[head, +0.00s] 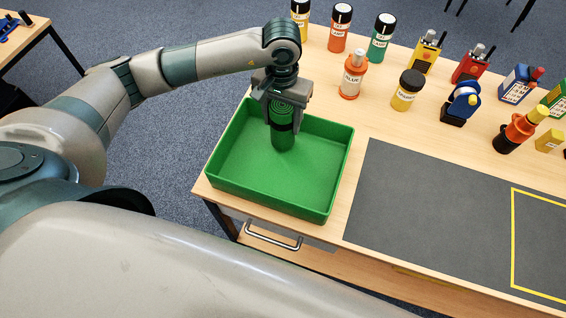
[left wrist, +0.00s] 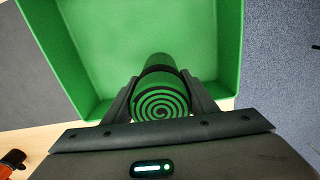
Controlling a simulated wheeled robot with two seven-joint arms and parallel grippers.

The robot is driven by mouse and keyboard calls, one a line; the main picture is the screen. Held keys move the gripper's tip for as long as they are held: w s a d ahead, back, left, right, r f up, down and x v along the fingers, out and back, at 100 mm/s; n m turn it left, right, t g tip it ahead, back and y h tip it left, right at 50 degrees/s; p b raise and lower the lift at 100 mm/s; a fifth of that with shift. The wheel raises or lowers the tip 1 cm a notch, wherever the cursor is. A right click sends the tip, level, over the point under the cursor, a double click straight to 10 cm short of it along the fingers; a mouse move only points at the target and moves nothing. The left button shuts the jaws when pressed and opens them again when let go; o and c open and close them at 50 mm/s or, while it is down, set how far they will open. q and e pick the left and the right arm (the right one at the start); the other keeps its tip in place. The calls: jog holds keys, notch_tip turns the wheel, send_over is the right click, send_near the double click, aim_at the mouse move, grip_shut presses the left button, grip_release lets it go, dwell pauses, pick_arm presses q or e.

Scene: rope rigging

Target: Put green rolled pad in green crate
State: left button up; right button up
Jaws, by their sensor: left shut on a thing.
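The green rolled pad (head: 283,138) hangs upright in my left gripper (head: 282,106), over the back part of the green crate (head: 335,183). A dark band goes around the pad, and its spiral end faces up. In the left wrist view the pad (left wrist: 161,105) sits between the two fingers of the left gripper (left wrist: 161,98), with the crate floor (left wrist: 120,40) behind it. I cannot tell whether the pad's lower end touches the crate floor. The crate holds nothing else that I can see. My right gripper is not in view.
The crate stands at the table's left end. Several bottles and tools line the back. A dark grey mat (head: 430,210) with a yellow outline lies clear at the right.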

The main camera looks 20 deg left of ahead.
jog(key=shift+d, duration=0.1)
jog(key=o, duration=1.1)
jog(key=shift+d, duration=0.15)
pick_arm(q)
jog(key=n, duration=0.2)
jog(key=d+r+n, duration=0.1)
jog(key=n, duration=0.3)
jog(key=shift+w+d+r+n, duration=0.25)
jog(key=shift+w+n, duration=0.05)
jog(key=shift+n, duration=0.1)
jog(key=d+r+m+b, duration=0.1)
jog(key=d+r+m, duration=0.2)
jog(key=m, duration=1.4)
jog(key=w+d+r+m+b, duration=0.1)
jog(key=d+r+m, duration=0.2)
jog(key=m, duration=1.5)
notch_tip(320, 180, up, 2)
jog(key=shift+d+r+b, duration=0.2)
jog(key=shift+d+b, duration=0.15)
jog(key=shift+b, duration=0.05)
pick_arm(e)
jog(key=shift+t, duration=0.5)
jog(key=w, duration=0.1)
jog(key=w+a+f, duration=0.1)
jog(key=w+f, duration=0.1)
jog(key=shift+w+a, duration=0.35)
